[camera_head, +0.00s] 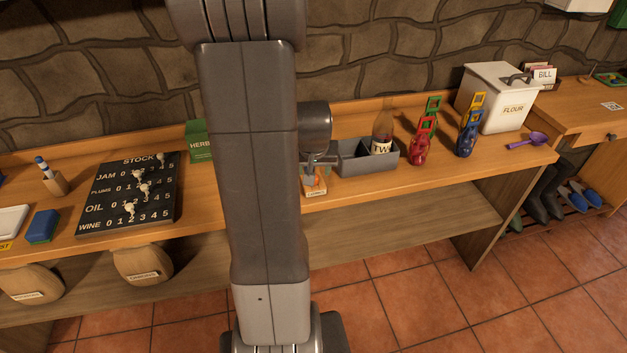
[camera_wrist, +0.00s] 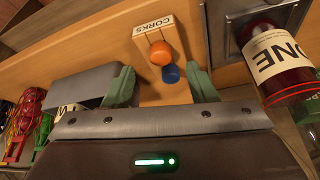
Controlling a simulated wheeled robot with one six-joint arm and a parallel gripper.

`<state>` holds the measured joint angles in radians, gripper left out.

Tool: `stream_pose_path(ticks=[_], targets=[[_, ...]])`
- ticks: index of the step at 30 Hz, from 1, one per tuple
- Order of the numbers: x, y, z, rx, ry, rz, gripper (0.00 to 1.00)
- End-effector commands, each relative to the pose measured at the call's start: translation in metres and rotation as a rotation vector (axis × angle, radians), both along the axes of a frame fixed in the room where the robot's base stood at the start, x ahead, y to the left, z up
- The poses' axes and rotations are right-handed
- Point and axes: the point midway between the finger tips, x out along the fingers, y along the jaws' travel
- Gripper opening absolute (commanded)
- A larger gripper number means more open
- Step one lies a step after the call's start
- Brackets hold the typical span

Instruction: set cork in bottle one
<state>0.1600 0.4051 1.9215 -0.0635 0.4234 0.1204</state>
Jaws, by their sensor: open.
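The cork stand (camera_wrist: 153,25), a wooden block labelled CORKS, is in the upper middle of the wrist view. An orange round-headed cork (camera_wrist: 160,53) and a blue one (camera_wrist: 169,74) are at it. The stand also shows in the head view (camera_head: 314,192), just right of my arm. Bottle one (camera_wrist: 285,66), dark red with a label reading ONE, is at the right of the wrist view in a grey square holder (camera_wrist: 224,22); my arm hides it in the head view. My gripper (camera_wrist: 164,88) is open, its green fingers either side of the corks. I see nothing held.
A grey bin (camera_head: 354,160) stands right of the stand, with a bottle (camera_head: 382,135) labelled TW in it. A stock board (camera_head: 130,195) lies left.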

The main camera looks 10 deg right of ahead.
Motion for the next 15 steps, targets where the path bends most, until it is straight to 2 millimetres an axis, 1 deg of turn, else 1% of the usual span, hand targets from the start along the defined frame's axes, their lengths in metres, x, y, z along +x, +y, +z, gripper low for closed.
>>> stream_pose_path(ticks=[9, 12, 15], targets=[[0.017, -0.003, -0.033, 0.001, 0.004, -0.001, 0.52], [0.02, -0.004, -0.04, 0.001, 0.003, -0.001, 0.52], [0.021, -0.004, -0.043, 0.0, 0.001, 0.0, 0.52]])
